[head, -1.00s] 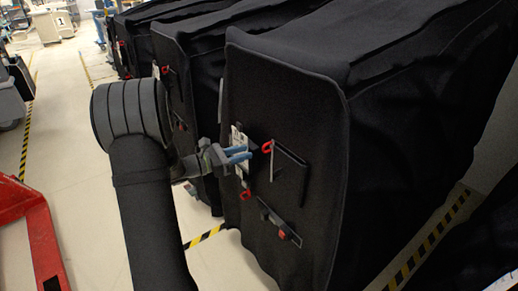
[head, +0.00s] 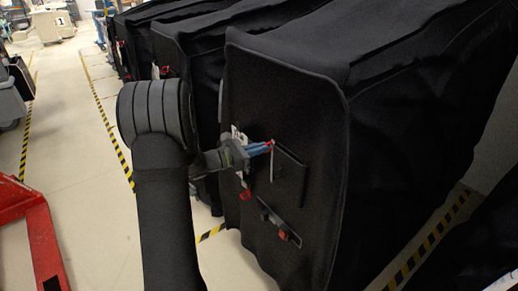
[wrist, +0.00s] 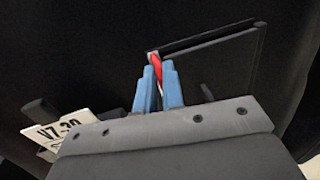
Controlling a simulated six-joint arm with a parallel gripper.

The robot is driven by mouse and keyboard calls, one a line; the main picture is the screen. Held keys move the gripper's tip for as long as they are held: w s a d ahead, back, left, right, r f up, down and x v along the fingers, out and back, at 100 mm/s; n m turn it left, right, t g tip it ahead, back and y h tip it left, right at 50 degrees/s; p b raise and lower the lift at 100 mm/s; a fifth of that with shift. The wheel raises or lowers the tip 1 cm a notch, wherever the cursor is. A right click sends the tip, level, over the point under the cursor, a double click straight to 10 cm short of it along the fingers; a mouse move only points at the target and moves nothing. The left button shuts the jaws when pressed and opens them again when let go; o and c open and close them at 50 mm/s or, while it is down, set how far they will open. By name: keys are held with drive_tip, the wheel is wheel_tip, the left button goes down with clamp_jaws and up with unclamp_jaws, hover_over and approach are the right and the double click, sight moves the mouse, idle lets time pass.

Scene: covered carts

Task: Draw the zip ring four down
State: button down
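My gripper (head: 262,147) has two blue fingers and reaches the front panel of the nearest black covered cart (head: 290,95). The fingers are close together on a red zip ring (wrist: 156,66), which shows as a thin strip between their tips in the wrist view. In the head view only a bit of the red ring (head: 271,142) shows at the fingertips. Below it on the panel are a second red ring (head: 246,195) and a red tab (head: 282,235) on a strap. The ring's lower part is hidden by the fingers.
A dark flat pocket (head: 288,178) lies just right of the ring. A white label reading V7.30 (wrist: 60,131) is left of my gripper. More covered carts (head: 180,45) stand behind to the left. A red pallet jack (head: 25,215) is at far left, with open floor between.

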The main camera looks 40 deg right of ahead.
wheel_tip(320, 180, down, 14)
drive_tip(key=shift+f, duration=0.2)
idle(0.4)
drive_tip(key=c, duration=1.5)
unclamp_jaws()
drive_tip(key=shift+c, duration=0.2)
drive_tip(key=w+a, duration=0.3)
drive_tip(key=a, duration=1.4)
drive_tip(key=shift+w, duration=0.2)
